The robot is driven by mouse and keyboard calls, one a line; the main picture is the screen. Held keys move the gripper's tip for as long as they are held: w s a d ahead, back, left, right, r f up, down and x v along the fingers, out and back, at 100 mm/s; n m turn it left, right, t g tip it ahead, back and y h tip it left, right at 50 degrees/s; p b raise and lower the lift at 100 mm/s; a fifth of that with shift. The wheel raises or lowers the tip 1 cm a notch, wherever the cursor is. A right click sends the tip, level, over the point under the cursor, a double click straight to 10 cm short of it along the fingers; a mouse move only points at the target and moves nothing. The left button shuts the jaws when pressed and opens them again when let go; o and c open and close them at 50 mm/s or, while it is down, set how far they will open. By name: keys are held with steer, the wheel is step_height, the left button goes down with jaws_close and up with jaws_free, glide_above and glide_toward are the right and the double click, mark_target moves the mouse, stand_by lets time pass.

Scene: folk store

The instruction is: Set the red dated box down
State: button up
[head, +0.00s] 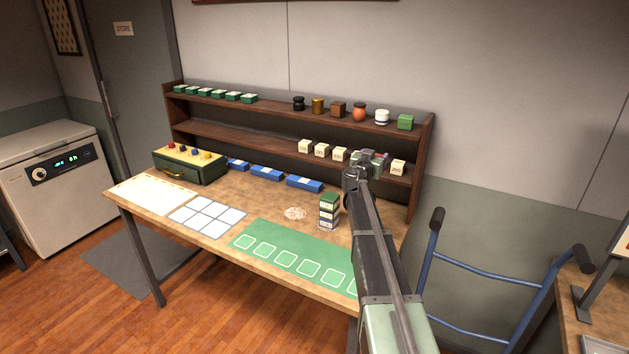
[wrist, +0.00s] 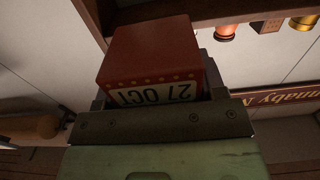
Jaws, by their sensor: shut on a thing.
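The red box (wrist: 155,50) fills the upper middle of the wrist view, with a cream label reading "27 OCT" upside down. My gripper (wrist: 160,88) is shut on it, with a dark finger at each side. In the head view my gripper (head: 366,164) is in front of the lower shelf's right part, among the cream boxes, above the table's back right. The red box is mostly hidden there behind the gripper. I cannot tell whether it touches the shelf.
A wooden shelf rack (head: 432,140) bears cream boxes (head: 321,150), jars and small green boxes. The table holds a green mat (head: 262,262) with white outlined squares, a stack of boxes (head: 329,212), blue trays (head: 266,173) and a white grid sheet (head: 207,216). A blue hand truck (head: 487,276) stands right.

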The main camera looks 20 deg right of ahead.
step_height(320, 180, down, 20)
steer(key=b, duration=2)
steer(key=shift+f, duration=0.1)
steer(key=shift+r+p, duration=0.3)
steer(key=shift+p, duration=0.05)
steer(key=shift+f, duration=0.25)
steer(key=o, duration=1)
steer(key=shift+c, duration=0.2)
steer(key=v, duration=1)
steer(key=shift+s+a+r, duration=0.15)
steer(key=shift+s, duration=0.25)
steer(key=shift+o, duration=0.3)
